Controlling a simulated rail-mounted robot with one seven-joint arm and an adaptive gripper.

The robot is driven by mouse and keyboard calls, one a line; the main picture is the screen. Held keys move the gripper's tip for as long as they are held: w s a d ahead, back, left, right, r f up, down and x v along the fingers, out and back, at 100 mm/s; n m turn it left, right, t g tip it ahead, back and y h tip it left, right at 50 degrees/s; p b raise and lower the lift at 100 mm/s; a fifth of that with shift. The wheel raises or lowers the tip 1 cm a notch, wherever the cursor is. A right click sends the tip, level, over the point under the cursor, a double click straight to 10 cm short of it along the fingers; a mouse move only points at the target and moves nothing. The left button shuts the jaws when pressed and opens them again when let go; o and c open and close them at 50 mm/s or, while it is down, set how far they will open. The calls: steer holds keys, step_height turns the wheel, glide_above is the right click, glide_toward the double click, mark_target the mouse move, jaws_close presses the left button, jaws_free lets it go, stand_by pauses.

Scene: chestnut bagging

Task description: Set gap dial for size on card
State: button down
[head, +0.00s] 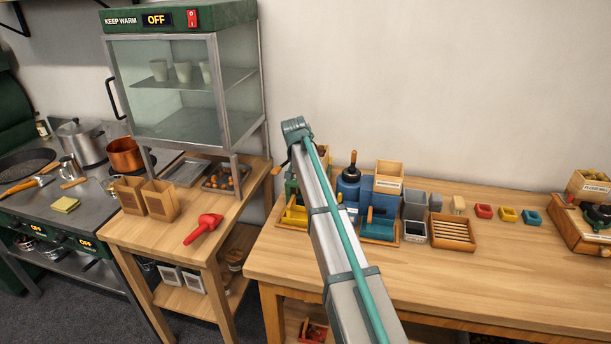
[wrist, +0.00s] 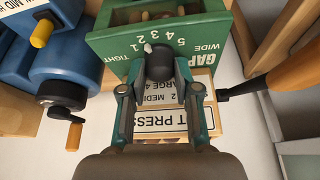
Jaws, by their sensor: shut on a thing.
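The gap dial is a black knob (wrist: 160,66) on a green box (wrist: 112,40) in the wrist view. Its face carries numbers 1 to 5, with TIGHT at left and WIDE at right. My gripper (wrist: 160,88) is shut on the knob, one finger on each side. The pale card (wrist: 196,82) lies below the knob, partly hidden by my fingers; bits like "2 MEDI" and "ARGE 4" show. In the head view my arm hides the gripper and dial.
A blue machine (wrist: 65,75) with an orange-handled crank stands left of the dial in the wrist view. A dark rod with a brown handle (wrist: 290,70) is at right. The head view shows a slatted wooden tray (head: 453,232) and clear bench front.

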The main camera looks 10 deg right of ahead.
steer(key=m, duration=0.2)
steer(key=m+g+h+b, duration=0.1)
steer(key=m, duration=0.1)
steer(key=m+b, duration=0.1)
steer(key=m, duration=0.1)
steer(key=shift+w+a+g+h, duration=0.1)
steer(key=shift+w+g+h, duration=0.15)
steer(key=shift+g+h, duration=0.15)
steer(key=m+g+b, duration=0.1)
steer(key=m+g, duration=0.1)
steer(key=m, duration=0.3)
steer(key=shift+m, duration=0.5)
steer(key=c, duration=0.8)
jaws_free()
steer(key=shift+c, duration=0.2)
steer(key=shift+r, duration=0.1)
steer(key=shift+a+r, duration=0.2)
steer(key=shift+r, duration=0.25)
steer(key=v, duration=0.6)
steer(key=shift+a+r, duration=0.25)
steer(key=shift+r, duration=0.1)
